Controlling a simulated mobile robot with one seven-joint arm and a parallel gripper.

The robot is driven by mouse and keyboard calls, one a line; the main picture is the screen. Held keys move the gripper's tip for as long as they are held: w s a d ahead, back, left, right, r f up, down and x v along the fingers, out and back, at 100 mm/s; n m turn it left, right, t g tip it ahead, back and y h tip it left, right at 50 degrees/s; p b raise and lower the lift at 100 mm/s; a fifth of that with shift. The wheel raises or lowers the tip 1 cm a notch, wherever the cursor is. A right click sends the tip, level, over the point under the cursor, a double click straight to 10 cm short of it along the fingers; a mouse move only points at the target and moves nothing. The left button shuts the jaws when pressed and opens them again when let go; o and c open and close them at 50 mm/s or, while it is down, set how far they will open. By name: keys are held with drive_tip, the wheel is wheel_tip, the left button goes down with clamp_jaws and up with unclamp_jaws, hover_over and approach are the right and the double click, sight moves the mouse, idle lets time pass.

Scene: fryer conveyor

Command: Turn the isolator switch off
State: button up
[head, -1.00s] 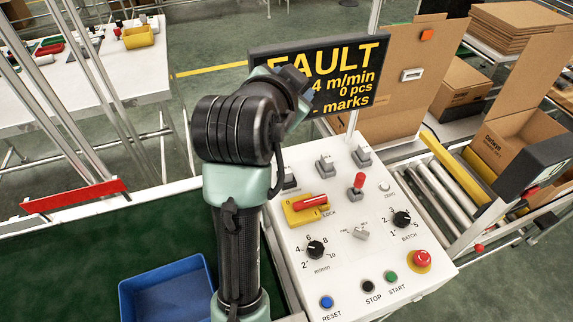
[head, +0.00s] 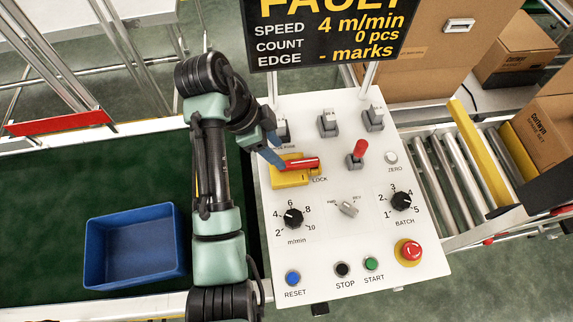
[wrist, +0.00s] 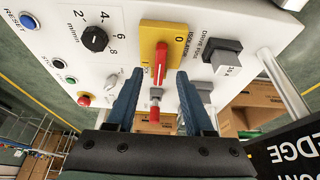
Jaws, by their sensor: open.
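The isolator switch is a yellow plate (head: 288,182) with a red handle (head: 302,163) on the upper left of the white control panel. The handle points right in the head view, towards the LOCK label. In the wrist view the yellow plate (wrist: 148,40) shows a "0" mark, and the red handle (wrist: 161,62) points down the picture. My gripper (head: 272,150) is over the switch's left end, its blue fingers partly covering the plate. In the wrist view my gripper (wrist: 159,78) is open, with the handle's lower end appearing between the fingertips. I cannot tell whether they touch it.
A red-tipped toggle (head: 358,152) stands right of the switch, with grey switches (head: 328,122) above. Knobs (head: 293,217), buttons and an emergency stop (head: 409,250) lie below. The display (head: 330,38) reading FAULT stands behind. A blue bin (head: 135,245) sits left.

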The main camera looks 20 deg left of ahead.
sight(289, 164)
drive_tip(key=x, duration=0.6)
drive_tip(key=shift+p, duration=0.3)
clamp_jaws()
